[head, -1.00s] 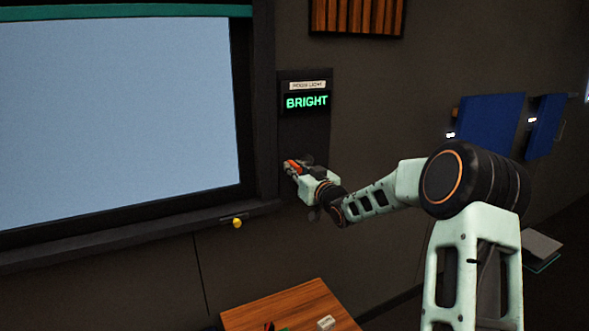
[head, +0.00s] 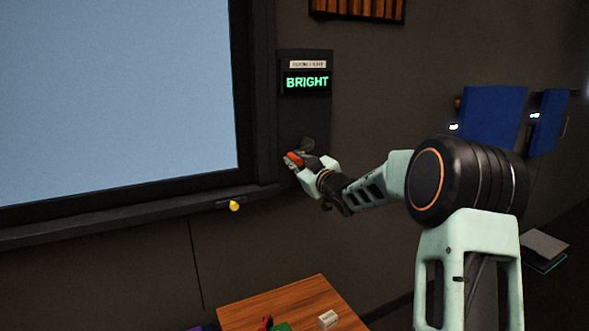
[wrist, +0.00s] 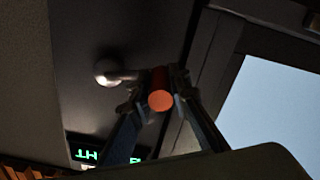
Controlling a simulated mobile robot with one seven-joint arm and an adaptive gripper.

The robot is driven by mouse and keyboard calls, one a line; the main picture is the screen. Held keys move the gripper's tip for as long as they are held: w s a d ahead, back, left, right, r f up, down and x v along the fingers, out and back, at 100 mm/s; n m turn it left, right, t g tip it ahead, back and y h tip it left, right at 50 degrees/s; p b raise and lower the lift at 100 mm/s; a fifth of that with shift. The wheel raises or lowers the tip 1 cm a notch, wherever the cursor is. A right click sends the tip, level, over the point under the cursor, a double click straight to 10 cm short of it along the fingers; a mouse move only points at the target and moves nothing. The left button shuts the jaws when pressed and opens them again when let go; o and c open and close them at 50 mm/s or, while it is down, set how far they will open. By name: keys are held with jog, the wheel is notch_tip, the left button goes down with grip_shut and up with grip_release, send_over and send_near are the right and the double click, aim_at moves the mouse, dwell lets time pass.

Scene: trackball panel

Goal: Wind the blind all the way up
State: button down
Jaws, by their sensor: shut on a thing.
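The crank's orange-red handle (head: 293,161) is on the dark wall panel right of the window, below the display. My gripper (head: 301,161) is shut on it. In the wrist view the handle (wrist: 160,101) is seen end-on between the two fingers, and a crank arm joins it to a pale round hub (wrist: 106,71). The window pane (head: 110,90) is plain light blue where it shows. The blind is not in view now. The green display (head: 307,82) reads BRIGHT.
A yellow knob (head: 235,206) is on the sill below the window. A wooden table (head: 295,300) with small items stands below the panel. Blue panels (head: 492,122) are on the wall at right. A slatted wood panel (head: 357,8) hangs above.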

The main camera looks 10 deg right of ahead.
jog(key=shift+d+f+n+b, duration=0.2)
jog(key=shift+f+n+b, duration=0.4)
jog(key=shift+n+b, duration=0.25)
jog(key=c, duration=1.8)
grip_release()
jog(key=v, duration=1.2)
jog(key=shift+r, duration=0.1)
